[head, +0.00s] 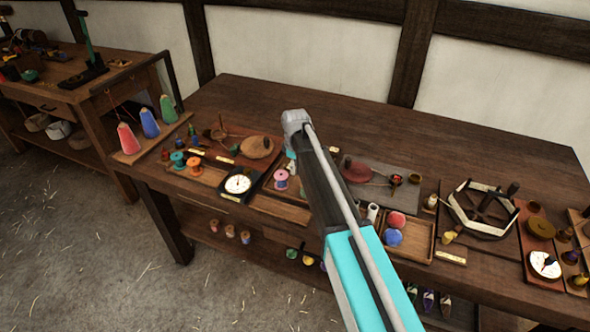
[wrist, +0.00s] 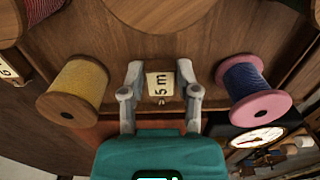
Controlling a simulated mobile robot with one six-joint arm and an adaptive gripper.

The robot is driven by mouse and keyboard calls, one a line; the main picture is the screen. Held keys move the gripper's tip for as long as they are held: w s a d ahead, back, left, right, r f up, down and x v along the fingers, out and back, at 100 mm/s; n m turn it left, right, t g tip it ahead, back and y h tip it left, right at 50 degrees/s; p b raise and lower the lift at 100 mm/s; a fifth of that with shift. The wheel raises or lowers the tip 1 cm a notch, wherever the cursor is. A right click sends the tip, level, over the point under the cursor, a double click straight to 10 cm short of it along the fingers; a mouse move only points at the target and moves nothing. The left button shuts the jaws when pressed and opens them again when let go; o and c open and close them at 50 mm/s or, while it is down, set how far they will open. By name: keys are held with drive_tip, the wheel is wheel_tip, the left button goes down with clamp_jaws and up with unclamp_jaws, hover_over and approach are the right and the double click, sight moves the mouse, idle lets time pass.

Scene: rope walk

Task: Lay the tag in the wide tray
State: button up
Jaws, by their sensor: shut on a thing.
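The tag (wrist: 160,82), a small cream piece marked "5 m", is between the fingertips of my gripper (wrist: 161,94) in the wrist view. My gripper is shut on it. In the wrist view a yellow spool (wrist: 73,92) stands to the left and a pink spool with blue thread (wrist: 253,92) to the right, both clear of the fingers. Brown wood lies beyond the tag; I cannot tell whether the tag touches it. In the head view my arm hides the tag and most of the gripper. A wooden tray (head: 278,208) with a pink spool lies beside the arm; I cannot tell whether it is the wide tray.
A round dial (head: 237,184) stands left of that tray. Another tray (head: 416,252) holds a red and a blue ball right of my arm. A hexagonal frame (head: 482,210) stands farther right. The workbench's back strip (head: 250,100) is clear.

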drive_tip(key=shift+f, duration=0.1)
drive_tip(key=o, duration=0.8)
drive_tip(key=shift+c, duration=0.2)
wheel_tip(320, 180, up, 12)
drive_tip(key=p, duration=1.2)
idle(0.8)
drive_tip(key=s+d+m, duration=1.4)
drive_tip(key=s+d, duration=0.7)
drive_tip(key=s, duration=0.4)
drive_tip(key=shift+s, duration=0.15)
